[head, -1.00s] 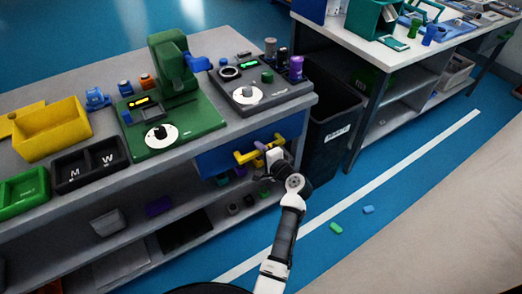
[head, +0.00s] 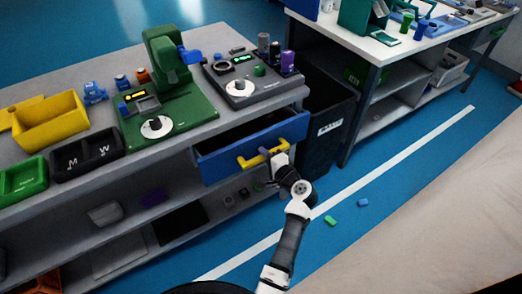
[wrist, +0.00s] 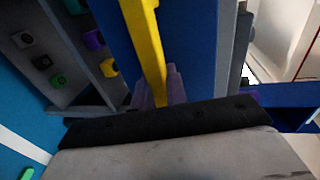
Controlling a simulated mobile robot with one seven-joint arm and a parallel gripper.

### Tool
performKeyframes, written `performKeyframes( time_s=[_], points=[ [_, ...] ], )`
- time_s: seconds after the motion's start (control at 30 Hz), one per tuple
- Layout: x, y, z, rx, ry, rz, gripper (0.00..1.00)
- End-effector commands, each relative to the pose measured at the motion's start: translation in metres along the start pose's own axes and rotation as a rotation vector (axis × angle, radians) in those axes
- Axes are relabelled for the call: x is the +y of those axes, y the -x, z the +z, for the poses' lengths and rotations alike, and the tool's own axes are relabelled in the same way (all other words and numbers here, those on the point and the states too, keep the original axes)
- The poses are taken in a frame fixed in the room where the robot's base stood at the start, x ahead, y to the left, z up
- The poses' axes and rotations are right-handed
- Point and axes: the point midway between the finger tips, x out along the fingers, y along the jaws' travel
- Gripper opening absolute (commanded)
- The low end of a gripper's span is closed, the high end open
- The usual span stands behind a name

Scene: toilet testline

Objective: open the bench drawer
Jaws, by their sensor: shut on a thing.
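The bench drawer (head: 225,165) has a blue front and a yellow bar handle (head: 250,160). In the head view it stands partly pulled out from under the bench top, and its dark inside shows behind the front. My gripper (head: 271,155) is shut on the right part of the handle. In the wrist view the yellow handle (wrist: 146,45) runs down between the purple-grey fingertips (wrist: 163,88), close to the blue drawer front (wrist: 190,45). The wrist body hides the lower part of the grip.
The bench top (head: 205,135) holds a green press (head: 168,60), a grey device (head: 245,75) and a yellow bin (head: 50,122). A dark waste bin (head: 325,125) stands just right of the drawer. Two small blocks lie on the blue floor (head: 390,180), which is otherwise clear in front.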

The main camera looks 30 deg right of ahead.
Motion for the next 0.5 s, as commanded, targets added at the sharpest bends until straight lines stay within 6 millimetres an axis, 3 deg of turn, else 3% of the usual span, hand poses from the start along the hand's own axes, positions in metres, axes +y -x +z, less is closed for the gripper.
performKeyframes(
  time_s=[0.5],
  points=[
    [0.027, 0.132, 0.0, 0.003, -0.003, 0.0, 0.0]
  ],
)
